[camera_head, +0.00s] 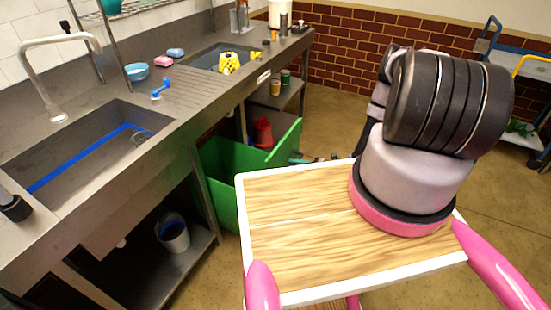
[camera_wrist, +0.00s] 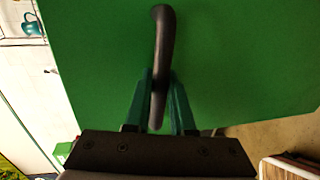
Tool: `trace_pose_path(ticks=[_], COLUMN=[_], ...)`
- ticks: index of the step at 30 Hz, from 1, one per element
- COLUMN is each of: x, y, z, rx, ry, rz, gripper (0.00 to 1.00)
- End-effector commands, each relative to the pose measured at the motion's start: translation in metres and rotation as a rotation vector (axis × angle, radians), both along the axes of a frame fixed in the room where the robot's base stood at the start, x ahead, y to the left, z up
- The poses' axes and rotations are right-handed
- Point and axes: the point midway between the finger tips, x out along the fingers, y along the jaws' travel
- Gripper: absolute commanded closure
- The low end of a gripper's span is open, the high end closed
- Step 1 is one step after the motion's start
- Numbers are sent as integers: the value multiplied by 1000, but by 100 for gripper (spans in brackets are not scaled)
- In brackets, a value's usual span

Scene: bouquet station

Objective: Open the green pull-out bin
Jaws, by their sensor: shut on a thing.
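The green pull-out bin (camera_head: 219,163) stands under the metal counter, left of my arm. Its green front panel (camera_head: 286,142) stands out from the counter, with a gap beside it. The lower part of the bin is partly hidden behind my own body. In the wrist view the green panel (camera_wrist: 240,60) fills most of the picture, with a dark curved handle (camera_wrist: 163,28) on it. My gripper (camera_wrist: 160,82) has its teal fingers on both sides of the handle and is shut on it. In the head view my gripper (camera_head: 305,158) is small beside the panel and partly hidden.
The metal counter (camera_head: 180,110) with two sinks runs along the left. A white bucket (camera_head: 173,236) stands on its lower shelf, and a red thing (camera_head: 262,132) shows behind the bin. The floor (camera_head: 335,110) right of the panel is clear. A blue-framed cart (camera_head: 520,60) stands far right.

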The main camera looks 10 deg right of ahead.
Motion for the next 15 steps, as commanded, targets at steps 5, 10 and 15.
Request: trace_pose_path(ticks=[5, 10, 15], x=[-21, -31, -35], y=[-28, -41, -45], z=[0, 0, 0], rx=[-2, -2, -1], ry=[1, 0, 0], rz=[-2, -1, 0], gripper=[100, 100, 100])
